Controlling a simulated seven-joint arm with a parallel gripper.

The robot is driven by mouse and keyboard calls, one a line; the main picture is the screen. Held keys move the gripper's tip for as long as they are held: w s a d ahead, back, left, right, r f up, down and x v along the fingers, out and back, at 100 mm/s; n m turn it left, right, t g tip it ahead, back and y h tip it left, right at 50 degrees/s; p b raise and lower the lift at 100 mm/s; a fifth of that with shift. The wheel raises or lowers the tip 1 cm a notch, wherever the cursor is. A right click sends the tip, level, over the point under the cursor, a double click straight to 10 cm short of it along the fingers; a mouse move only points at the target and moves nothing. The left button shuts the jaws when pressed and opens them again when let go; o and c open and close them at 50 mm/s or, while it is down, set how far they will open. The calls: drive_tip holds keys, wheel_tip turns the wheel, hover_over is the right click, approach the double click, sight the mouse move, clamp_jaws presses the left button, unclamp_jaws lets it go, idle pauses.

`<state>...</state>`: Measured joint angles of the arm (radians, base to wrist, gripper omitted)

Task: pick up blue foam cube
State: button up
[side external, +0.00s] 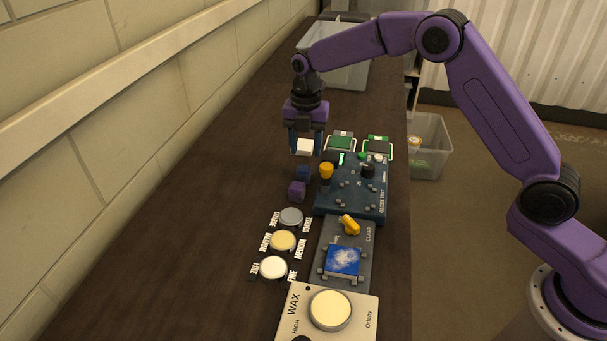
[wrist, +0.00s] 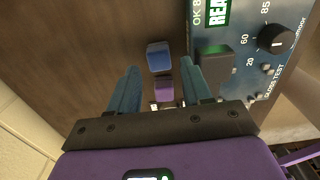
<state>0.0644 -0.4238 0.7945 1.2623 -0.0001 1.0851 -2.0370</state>
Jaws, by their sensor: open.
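The blue foam cube (side external: 303,173) rests on the dark bench, just below my gripper in the side view. It also shows in the wrist view (wrist: 159,56), near the line between my fingertips. My gripper (side external: 306,153) points down above the bench, its blue fingers (wrist: 161,72) apart. No finger visibly touches the blue cube. A purple cube (side external: 297,191) lies close to the blue one and also shows between the fingers in the wrist view (wrist: 164,92). A white block (side external: 305,147) appears between the fingers in the side view; whether it is held or behind them is unclear.
Several round pads (side external: 283,241) lie nearer the camera. A clear bin (side external: 345,72) stands at the far end. The bench left of the cubes is clear.

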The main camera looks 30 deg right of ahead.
sight(304, 168)
drive_tip(key=shift+s+a+f, duration=0.1)
drive_tip(key=shift+a+f, duration=0.1)
drive_tip(key=shift+f, duration=1.6)
drive_tip(key=shift+s+a+f, duration=0.1)
drive_tip(key=shift+a+f, duration=0.1)
drive_tip(key=shift+f, duration=1.55)
drive_tip(key=c, duration=0.7)
